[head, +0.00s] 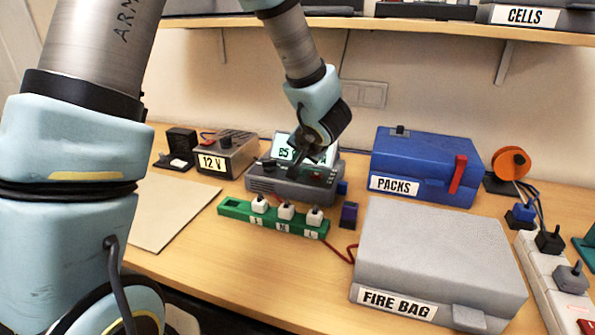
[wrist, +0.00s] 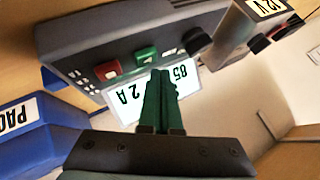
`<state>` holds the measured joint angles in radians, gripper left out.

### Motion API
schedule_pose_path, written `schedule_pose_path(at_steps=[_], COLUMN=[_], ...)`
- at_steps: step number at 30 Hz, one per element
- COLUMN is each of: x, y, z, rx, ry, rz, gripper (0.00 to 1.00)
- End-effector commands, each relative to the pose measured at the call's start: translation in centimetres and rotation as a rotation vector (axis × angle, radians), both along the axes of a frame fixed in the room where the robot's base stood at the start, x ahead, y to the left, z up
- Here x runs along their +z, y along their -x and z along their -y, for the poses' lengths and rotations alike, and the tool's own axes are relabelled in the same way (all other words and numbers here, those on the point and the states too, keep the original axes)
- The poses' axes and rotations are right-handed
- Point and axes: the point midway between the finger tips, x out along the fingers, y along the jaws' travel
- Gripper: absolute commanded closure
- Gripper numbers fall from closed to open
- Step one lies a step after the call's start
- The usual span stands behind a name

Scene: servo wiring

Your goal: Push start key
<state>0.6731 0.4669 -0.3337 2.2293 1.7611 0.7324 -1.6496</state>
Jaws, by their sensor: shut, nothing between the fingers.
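The grey charger (head: 262,183) stands at the middle back of the bench, its lit screen (head: 284,150) tilted up behind the keys. In the wrist view the charger (wrist: 100,38) appears upside down, with a green key (wrist: 146,54), a red key (wrist: 107,70) and a black knob (wrist: 197,40). The screen (wrist: 126,100) shows large black characters, partly hidden by my fingers. My gripper (head: 296,172) is shut and empty over the charger. In the wrist view its fingertips (wrist: 161,72) are close by the green key; I cannot tell whether they touch it. No key label is readable.
A 12 V supply (head: 228,152) stands left of the charger, the blue PACKS box (head: 420,160) right. A green strip with white plugs (head: 232,208) lies in front. The grey FIRE BAG box (head: 440,250) fills the front right. A shelf (head: 420,29) runs above.

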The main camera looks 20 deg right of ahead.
Motion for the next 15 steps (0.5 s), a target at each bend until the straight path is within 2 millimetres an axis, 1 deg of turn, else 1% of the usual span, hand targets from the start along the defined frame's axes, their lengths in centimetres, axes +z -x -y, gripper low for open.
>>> schedule_pose_path(at_steps=[15], x=[-0.95], y=[-0.01], z=[0.0], rx=[-0.001], ry=[0.001], rz=[0.001], gripper=[1.0])
